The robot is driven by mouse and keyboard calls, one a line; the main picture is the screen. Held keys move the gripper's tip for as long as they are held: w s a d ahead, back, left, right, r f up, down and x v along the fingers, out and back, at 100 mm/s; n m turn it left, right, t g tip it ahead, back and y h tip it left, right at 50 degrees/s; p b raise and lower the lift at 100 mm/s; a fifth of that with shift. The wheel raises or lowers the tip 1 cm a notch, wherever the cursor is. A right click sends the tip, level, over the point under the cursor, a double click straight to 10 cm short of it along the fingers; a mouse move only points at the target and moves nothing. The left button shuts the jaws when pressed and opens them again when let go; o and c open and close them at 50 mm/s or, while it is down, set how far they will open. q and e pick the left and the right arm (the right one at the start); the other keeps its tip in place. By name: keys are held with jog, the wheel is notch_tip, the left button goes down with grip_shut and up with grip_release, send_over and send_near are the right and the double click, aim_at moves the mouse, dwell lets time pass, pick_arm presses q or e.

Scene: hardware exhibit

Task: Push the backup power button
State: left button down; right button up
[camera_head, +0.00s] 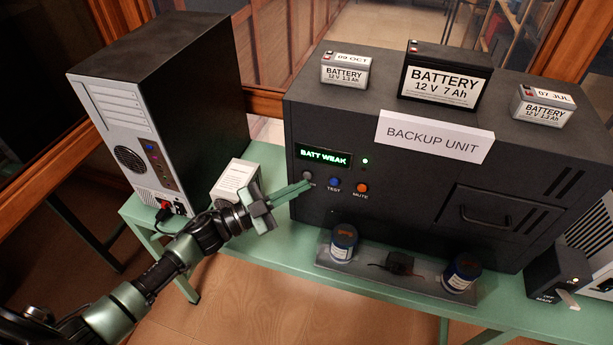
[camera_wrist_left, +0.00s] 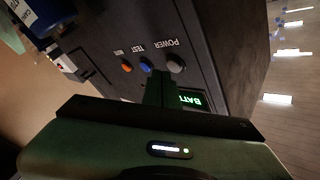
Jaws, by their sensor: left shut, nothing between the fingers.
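The backup unit (camera_head: 400,211) is a large black box with a lit green "BATT WEAK" display (camera_head: 323,156). Its grey POWER button (camera_head: 308,175) sits left of the blue TEST button (camera_head: 334,183) and the orange MUTE button (camera_head: 361,188). My left gripper (camera_head: 308,186) is shut and empty, its fingertips just below the POWER button and over part of its label. In the left wrist view the POWER button (camera_wrist_left: 176,64) shows uncovered beside the fingertips (camera_wrist_left: 160,74), which lie between it and the blue button (camera_wrist_left: 146,66). I cannot tell whether the tips touch the panel. My right gripper is out of view.
Batteries, including a large one (camera_head: 445,75), stand on the unit. A tray (camera_head: 415,283) with two cans lies in front. A switch box (camera_head: 556,277) stands right.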

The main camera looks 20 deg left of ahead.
pick_arm(q)
jog(key=shift+w, duration=0.15)
jog(key=shift+w, duration=0.4)
dwell(0.5)
jog(key=shift+s, duration=0.6)
jog(key=s+p, duration=0.2)
jog(key=s, duration=0.4)
jog(key=shift+p, duration=0.3)
jog(key=shift+a, duration=0.1)
